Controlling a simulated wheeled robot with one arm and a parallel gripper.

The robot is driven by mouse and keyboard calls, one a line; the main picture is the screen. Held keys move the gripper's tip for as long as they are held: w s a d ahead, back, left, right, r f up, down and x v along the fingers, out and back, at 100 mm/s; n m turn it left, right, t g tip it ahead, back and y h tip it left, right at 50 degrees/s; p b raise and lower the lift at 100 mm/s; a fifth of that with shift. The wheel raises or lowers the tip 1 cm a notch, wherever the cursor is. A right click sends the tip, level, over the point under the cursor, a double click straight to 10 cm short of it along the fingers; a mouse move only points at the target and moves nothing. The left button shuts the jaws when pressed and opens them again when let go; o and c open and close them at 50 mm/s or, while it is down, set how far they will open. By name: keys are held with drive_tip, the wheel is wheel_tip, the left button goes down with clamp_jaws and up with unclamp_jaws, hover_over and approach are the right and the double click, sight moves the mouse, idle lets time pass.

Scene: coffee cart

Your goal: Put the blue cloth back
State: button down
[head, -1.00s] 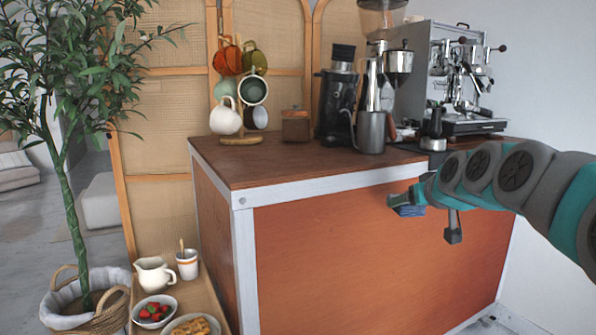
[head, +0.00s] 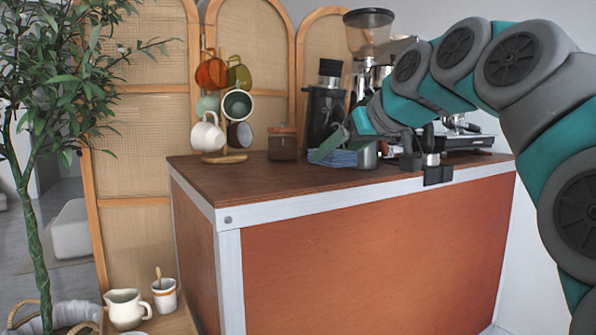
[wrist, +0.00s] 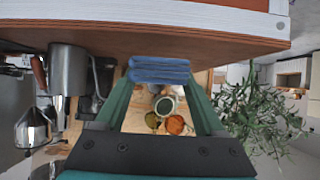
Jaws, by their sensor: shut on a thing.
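The blue cloth (head: 333,157) is folded and held in my gripper (head: 343,146), above the wooden top of the coffee cart (head: 225,183). In the wrist view the blue cloth (wrist: 159,70) sits between the two green fingertips of my gripper (wrist: 160,82), which are shut on it. The arm comes in from the right and hides part of the espresso machine (head: 470,138). I cannot tell whether the cloth touches the cart top.
A mug tree with several mugs (head: 208,133), a wooden-lidded jar (head: 283,143) and a black grinder (head: 324,112) stand at the back of the cart. The left front of the top is clear. A pitcher (head: 125,309) and a cup (head: 164,296) stand low at left.

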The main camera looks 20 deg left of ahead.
drive_tip(key=w+a, duration=0.2)
drive_tip(key=a, duration=0.1)
drive_tip(key=w+a, duration=0.2)
drive_tip(key=a, duration=0.1)
drive_tip(key=w+a+f+p, duration=0.1)
drive_tip(key=w+a, duration=0.1)
drive_tip(key=a, duration=0.1)
drive_tip(key=shift+w+a, duration=0.1)
drive_tip(key=shift+a, duration=0.1)
drive_tip(key=shift+f+b, duration=0.65)
drive_tip(key=shift+f, duration=1.1)
drive_tip(key=shift+f, duration=0.1)
unclamp_jaws()
